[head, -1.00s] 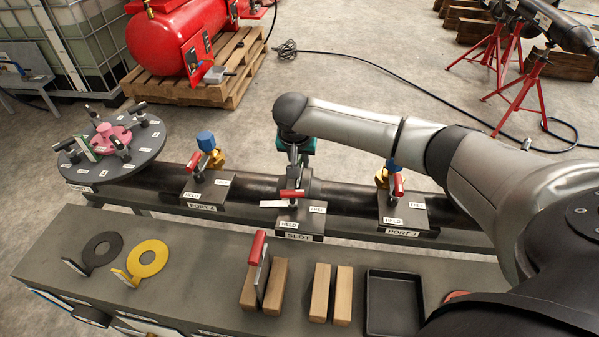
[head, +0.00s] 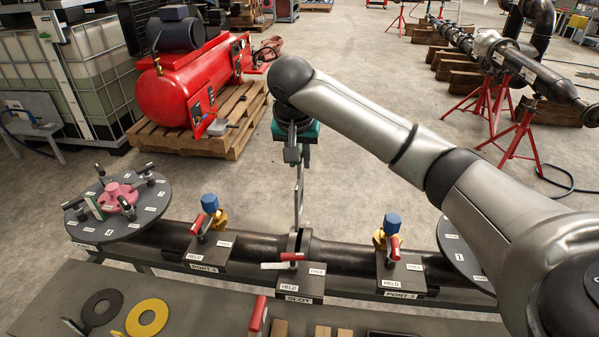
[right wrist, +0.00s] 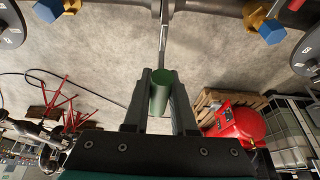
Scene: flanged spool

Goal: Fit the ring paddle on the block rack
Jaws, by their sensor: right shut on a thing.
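My right gripper (head: 293,152) is shut on the green handle (right wrist: 160,95) of a thin grey paddle (head: 299,190). The paddle hangs upright, edge-on to the head view, so I cannot tell whether it is a ring. Its lower end shows just at the top of the slot flange (head: 300,240); I cannot tell whether it is fully clear. The block rack of wooden blocks (head: 323,332) is at the bottom edge, mostly cut off. A red-handled paddle (head: 257,314) stands by the left blocks (head: 280,328). My left gripper is not in view.
A red-and-white lever (head: 290,261) sits at the slot. Blue-capped valves stand at the left port (head: 210,203) and right port (head: 392,224).

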